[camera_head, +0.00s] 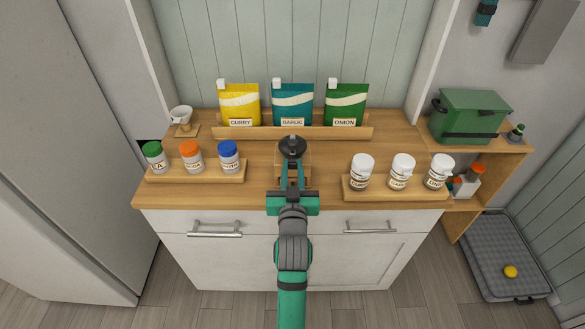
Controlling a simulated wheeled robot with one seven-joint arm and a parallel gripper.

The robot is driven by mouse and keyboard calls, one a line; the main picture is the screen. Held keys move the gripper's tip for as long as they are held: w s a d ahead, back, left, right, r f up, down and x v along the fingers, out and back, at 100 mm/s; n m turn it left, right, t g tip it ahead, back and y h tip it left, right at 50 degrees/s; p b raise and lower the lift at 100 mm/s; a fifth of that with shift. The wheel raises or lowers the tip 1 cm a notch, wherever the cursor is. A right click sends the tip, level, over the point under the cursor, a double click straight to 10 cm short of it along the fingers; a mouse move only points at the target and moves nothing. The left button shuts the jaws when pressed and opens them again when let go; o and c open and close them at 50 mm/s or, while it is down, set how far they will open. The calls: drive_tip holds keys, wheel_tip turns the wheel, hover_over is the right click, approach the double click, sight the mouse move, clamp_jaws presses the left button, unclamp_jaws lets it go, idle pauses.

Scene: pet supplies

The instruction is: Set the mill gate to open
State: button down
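The mill, as I take it, has a round black top (292,145) and a wooden lower part (305,172), and stands mid-counter. Its gate and the gate's position cannot be made out. My gripper (292,168) is teal and reaches in from the front, its fingertips just in front of and below the black top in the picture. The fingers overlap the mill, so I cannot tell whether they touch it or how far apart they are.
Behind are yellow (240,103), teal (292,103) and green (346,103) pouches on a wooden rack (225,132). Colour-capped jars (192,157) stand left, white jars (402,171) right. A white cup (181,115) is back left, a green box (468,116) far right.

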sight(292, 165)
drive_tip(key=shift+s, duration=1.5)
drive_tip(key=c, duration=1.5)
unclamp_jaws()
drive_tip(key=shift+s, duration=0.1)
drive_tip(key=s, duration=1)
drive_tip(key=shift+s, duration=0.4)
